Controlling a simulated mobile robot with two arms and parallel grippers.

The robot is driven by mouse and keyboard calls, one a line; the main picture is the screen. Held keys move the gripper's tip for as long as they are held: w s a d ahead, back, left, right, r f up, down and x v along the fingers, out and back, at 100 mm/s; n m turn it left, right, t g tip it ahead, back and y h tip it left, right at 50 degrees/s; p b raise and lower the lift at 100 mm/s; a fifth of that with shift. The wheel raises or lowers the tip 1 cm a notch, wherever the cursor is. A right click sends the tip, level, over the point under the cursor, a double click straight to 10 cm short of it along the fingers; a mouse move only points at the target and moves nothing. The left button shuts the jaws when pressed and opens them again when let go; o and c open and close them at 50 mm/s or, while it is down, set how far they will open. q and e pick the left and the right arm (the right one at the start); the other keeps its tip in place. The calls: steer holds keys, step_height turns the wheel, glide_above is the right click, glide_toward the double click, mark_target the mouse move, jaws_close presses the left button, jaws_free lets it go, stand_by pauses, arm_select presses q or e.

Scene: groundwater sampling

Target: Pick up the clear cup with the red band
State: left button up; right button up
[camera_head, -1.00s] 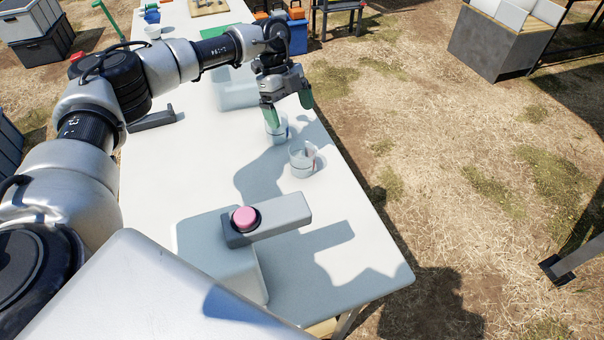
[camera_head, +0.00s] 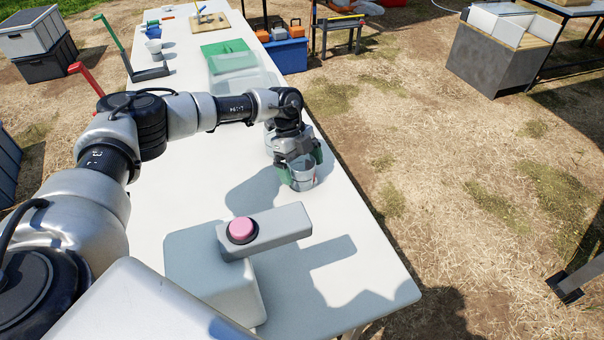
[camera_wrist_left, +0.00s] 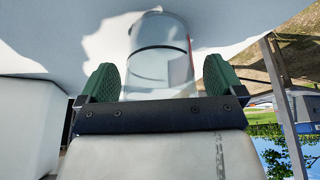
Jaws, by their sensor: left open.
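The clear cup with the red band (camera_head: 303,178) stands upright on the white table (camera_head: 180,205). In the left wrist view the cup (camera_wrist_left: 160,55) is ahead of and between the fingers, with a red strip at its right edge. My left gripper (camera_head: 301,167) is open, its green fingertips on either side of the cup in the head view. It also shows in the left wrist view (camera_wrist_left: 161,82), where I cannot tell whether the fingers touch the cup. A second clear cup (camera_head: 269,139) is mostly hidden behind the gripper. My right gripper is not in view.
A grey box with a pink button (camera_head: 242,230) on its arm stands in front of the cup, nearer to me. A clear bin (camera_head: 240,78) and a green board lie further back. The table's right edge is close to the cup.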

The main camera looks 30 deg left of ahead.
arm_select(q)
steer(key=shift+s+d+f, duration=0.1)
steer(key=shift+d+f, duration=0.1)
steer(key=shift+f, duration=0.4)
steer(key=c, duration=1)
steer(key=shift+r, duration=0.2)
